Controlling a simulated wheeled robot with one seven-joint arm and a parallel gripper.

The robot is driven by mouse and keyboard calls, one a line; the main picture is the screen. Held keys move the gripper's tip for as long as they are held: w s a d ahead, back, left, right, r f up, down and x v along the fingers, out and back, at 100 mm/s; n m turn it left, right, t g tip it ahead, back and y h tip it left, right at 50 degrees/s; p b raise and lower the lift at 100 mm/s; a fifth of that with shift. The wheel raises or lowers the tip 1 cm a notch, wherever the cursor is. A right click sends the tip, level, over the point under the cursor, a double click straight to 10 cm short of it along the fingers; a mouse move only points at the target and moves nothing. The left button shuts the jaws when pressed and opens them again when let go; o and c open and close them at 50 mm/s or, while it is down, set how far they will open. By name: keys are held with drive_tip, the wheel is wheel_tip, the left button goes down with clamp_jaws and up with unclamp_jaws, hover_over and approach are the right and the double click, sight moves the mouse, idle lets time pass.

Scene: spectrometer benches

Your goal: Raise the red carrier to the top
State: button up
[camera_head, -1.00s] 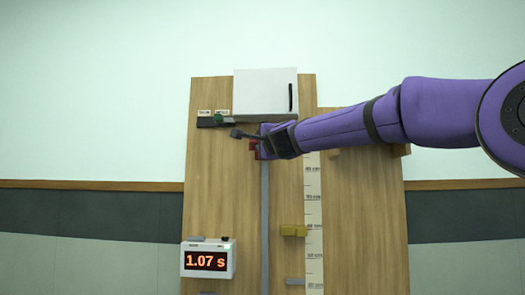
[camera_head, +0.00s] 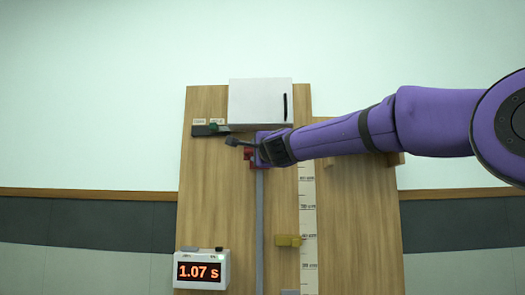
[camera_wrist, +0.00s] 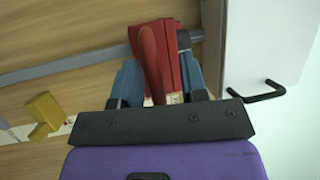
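The red carrier (camera_head: 249,155) is high on the vertical grey rail (camera_head: 260,215), just below the white box (camera_head: 260,103). My gripper covers much of it in the head view. In the wrist view the red carrier (camera_wrist: 150,50) lies between the two blue fingers of my gripper (camera_wrist: 160,66). The fingers stand on either side of its red grip and appear to touch it. The exact contact is partly hidden. The carrier's upper end is close to the white box in the wrist view.
A timer (camera_head: 202,270) reading 1.07 s is at the lower left. A yellow block (camera_head: 288,240) sits beside the scale strip (camera_head: 308,220). A dark bar with a green part (camera_head: 212,128) is left of the carrier. The white box has a dark handle.

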drive_tip(key=v, duration=1)
drive_tip(key=shift+s, duration=0.2)
drive_tip(key=shift+d+f, duration=0.1)
drive_tip(key=s+d+f+n+g+h, duration=0.3)
drive_tip(key=s+d+f+n+g, duration=0.3)
drive_tip(key=s+d+f, duration=0.8)
drive_tip(key=s+d+f+n+g+h, duration=0.4)
drive_tip(key=s+d+f+n+g, duration=0.3)
drive_tip(key=s+d+f, duration=0.7)
drive_tip(key=s+f, duration=0.7)
drive_tip(key=f, duration=0.1)
drive_tip(key=shift+d, duration=0.2)
